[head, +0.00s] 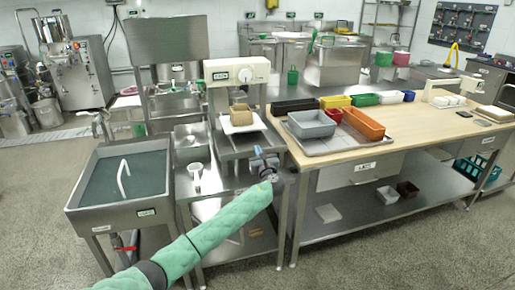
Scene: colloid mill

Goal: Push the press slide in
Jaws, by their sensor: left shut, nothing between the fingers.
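The press (224,72) has a cream head on a steel frame, on a steel stand between the sink and the wooden table. Below its head, the steel press slide (232,143) sticks out toward me. A white plate (240,128) with a brown block (241,115) sits on it. My left arm, in a green sleeve, reaches up from the bottom. My left gripper (262,158) is shut and empty at the slide's front right; I cannot tell whether it touches the slide. The gripper partly hides that corner. My right gripper is not in view.
A sink (125,215) stands at the left. A steel side shelf (193,145) with a white cup-like item (196,172) is left of the press. The wooden table (440,125) at the right holds a grey bin (311,125) and an orange bin (361,125).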

